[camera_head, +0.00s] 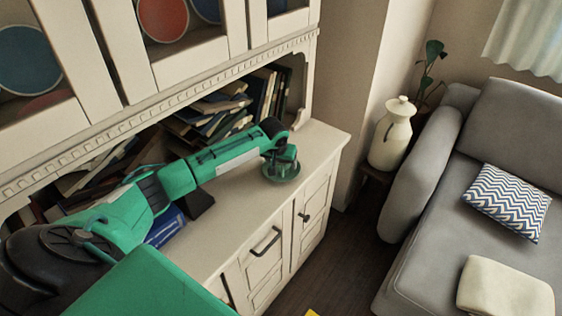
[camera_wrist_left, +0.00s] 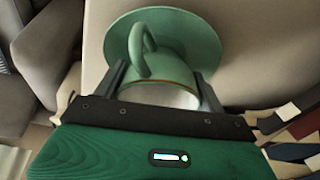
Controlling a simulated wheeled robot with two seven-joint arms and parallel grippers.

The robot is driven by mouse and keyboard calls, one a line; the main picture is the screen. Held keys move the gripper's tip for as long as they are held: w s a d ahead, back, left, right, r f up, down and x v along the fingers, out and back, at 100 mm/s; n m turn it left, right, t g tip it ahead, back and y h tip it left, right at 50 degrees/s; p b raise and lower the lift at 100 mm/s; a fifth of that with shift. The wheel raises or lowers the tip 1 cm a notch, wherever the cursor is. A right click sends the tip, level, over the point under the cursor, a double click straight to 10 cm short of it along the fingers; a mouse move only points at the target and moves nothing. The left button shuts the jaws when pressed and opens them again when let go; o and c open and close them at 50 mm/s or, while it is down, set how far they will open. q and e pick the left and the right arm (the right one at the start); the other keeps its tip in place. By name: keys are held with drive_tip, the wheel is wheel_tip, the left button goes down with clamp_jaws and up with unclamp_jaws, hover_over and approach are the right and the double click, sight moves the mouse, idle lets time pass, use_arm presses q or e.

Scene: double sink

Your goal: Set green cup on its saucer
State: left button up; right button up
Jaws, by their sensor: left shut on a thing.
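The green cup (camera_wrist_left: 172,72) is between the two fingers of my left gripper (camera_wrist_left: 163,86), which is shut on it. Its looped handle points toward the top of the left wrist view. The green saucer (camera_wrist_left: 205,42) lies right behind the cup, and the cup overlaps it. I cannot tell whether the cup's base touches the saucer. In the head view my left gripper (camera_head: 284,158) is low over the saucer (camera_head: 281,175), near the right end of the cabinet top; the cup is mostly hidden there. My right gripper is not in view.
The cabinet top (camera_head: 318,142) is bare around the saucer. Leaning books (camera_head: 222,105) fill the shelf behind my left arm. A blue book (camera_head: 166,229) lies nearer. A cream jar (camera_head: 391,135) and a grey sofa (camera_head: 440,220) stand to the right, off the cabinet.

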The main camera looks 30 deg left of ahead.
use_arm(q)
drive_tip(key=shift+f, duration=0.3)
drive_tip(key=shift+s+d+f, duration=0.1)
drive_tip(key=shift+s+f, duration=0.05)
drive_tip(key=shift+f, duration=0.1)
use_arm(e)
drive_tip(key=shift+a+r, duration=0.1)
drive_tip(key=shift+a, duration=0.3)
use_arm(q)
drive_tip(key=o, duration=1)
drive_tip(key=shift+s+f, duration=0.1)
drive_tip(key=shift+f, duration=0.05)
drive_tip(key=shift+c, duration=0.2)
drive_tip(key=shift+r, duration=0.25)
drive_tip(key=shift+o, duration=0.4)
drive_tip(key=w+v, duration=0.1)
drive_tip(key=v, duration=1)
drive_tip(key=shift+r+b, duration=0.3)
drive_tip(key=shift+b, duration=0.1)
drive_tip(key=shift+v, duration=0.8)
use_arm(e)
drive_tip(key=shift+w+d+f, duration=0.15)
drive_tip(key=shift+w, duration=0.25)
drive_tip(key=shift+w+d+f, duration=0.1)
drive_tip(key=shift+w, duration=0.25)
use_arm(q)
drive_tip(key=shift+s+f, duration=0.1)
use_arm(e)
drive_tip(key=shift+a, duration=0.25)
